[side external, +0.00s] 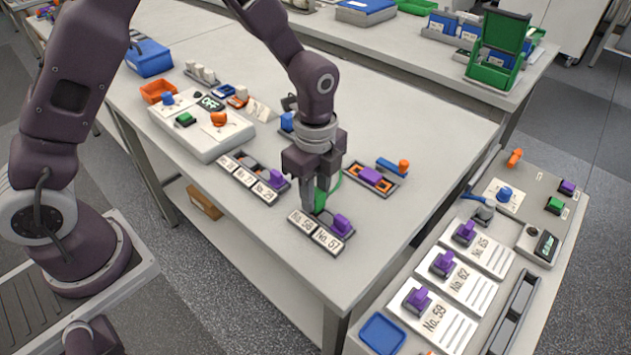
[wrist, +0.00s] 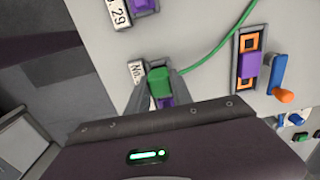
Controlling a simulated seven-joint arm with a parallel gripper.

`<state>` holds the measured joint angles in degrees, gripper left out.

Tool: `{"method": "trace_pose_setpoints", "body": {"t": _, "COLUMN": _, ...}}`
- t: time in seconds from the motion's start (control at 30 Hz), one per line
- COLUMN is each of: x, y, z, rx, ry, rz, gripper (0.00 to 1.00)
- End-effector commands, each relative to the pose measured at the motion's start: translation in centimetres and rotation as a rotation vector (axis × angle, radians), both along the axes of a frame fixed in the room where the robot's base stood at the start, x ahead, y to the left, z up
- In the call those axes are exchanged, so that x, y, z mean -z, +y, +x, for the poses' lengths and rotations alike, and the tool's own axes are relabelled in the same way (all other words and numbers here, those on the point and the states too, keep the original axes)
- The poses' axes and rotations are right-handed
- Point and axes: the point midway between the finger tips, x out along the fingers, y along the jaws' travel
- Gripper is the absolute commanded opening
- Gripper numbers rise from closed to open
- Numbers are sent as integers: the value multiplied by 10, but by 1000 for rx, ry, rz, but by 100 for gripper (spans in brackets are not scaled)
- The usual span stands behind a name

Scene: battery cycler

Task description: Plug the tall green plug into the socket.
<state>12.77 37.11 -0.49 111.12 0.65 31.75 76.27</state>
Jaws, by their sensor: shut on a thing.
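The green plug (wrist: 159,80) is between the fingers of my gripper (wrist: 159,88), with a green cable running up and right from it in the wrist view. In the side view the plug (side external: 320,200) is partly hidden by the fingers. My gripper (side external: 320,198) is shut on it, pointing down at the No. 56 place of a small rack (side external: 316,232), beside a purple plug (side external: 341,224). I cannot tell whether the green plug is seated there or just above. A dark holder with an orange-framed socket and a purple block (side external: 370,176) lies to the right.
A blue and orange piece (side external: 393,167) lies by the orange-framed holder. Another labelled rack (side external: 250,180) and a white control box (side external: 200,125) are to the left. A lower bench with several purple plugs on cards (side external: 440,265) stands at right.

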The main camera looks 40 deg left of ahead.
Motion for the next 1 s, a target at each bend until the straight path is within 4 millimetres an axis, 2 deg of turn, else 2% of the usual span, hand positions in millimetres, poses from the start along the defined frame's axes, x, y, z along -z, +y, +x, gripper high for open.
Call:
{"method": "trace_pose_setpoints", "body": {"t": 0.8, "x": 9, "y": 0, "z": 0, "rx": -2, "ry": 0, "rz": -1, "gripper": 0}}
{"method": "trace_pose_setpoints", "body": {"t": 0.83, "x": 8, "y": 0, "z": 0, "rx": -2, "ry": 0, "rz": -1, "gripper": 33}}
{"method": "trace_pose_setpoints", "body": {"t": 0.93, "x": 8, "y": 0, "z": 0, "rx": -1, "ry": 0, "rz": -1, "gripper": 52}}
{"method": "trace_pose_setpoints", "body": {"t": 1.0, "x": 8, "y": 0, "z": 0, "rx": -1, "ry": 0, "rz": -1, "gripper": 52}}
